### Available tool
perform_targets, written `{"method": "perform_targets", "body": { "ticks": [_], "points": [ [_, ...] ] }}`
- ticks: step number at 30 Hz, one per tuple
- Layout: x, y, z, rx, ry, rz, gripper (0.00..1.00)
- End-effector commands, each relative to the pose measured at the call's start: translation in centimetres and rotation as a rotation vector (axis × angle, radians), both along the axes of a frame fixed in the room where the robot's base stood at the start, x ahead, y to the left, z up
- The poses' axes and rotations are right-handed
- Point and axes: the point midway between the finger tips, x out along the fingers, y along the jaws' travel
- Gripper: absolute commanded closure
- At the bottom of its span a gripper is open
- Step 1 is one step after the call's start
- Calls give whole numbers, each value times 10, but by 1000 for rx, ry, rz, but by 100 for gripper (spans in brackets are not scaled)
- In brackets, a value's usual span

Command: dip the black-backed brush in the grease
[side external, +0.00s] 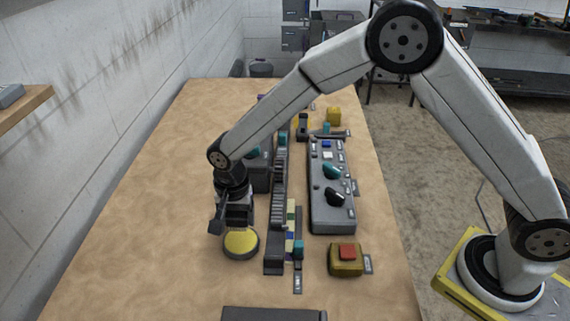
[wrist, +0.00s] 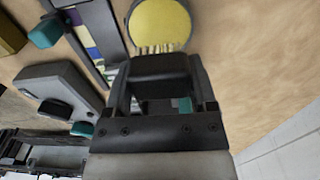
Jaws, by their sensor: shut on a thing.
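My gripper (wrist: 163,95) is shut on the black-backed brush (wrist: 160,72), whose dark block fills the space between the fingers in the wrist view. Pale bristles (wrist: 158,48) show at its far edge, against the yellow grease. The grease (side external: 241,243) is a round yellow disc in a dark-rimmed dish on the table. In the side view my gripper (side external: 236,212) points down just above and behind the dish. I cannot tell whether the bristles touch the grease.
A long dark rack (side external: 278,215) with coloured blocks stands just right of the dish. Beyond it are a grey panel (side external: 331,215) with teal and black knobs and a yellow box with a red top (side external: 347,252). The table left of the dish is clear.

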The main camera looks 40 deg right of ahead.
Motion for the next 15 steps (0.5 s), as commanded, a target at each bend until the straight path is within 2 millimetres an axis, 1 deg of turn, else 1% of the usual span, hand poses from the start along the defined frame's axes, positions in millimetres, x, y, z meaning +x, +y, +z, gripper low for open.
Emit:
{"method": "perform_targets", "body": {
  "ticks": [9, 15],
  "points": [
    [0, 0, -26, -1, 1, 0, 74],
    [0, 0, -36, -1, 1, 0, 74]
  ]
}}
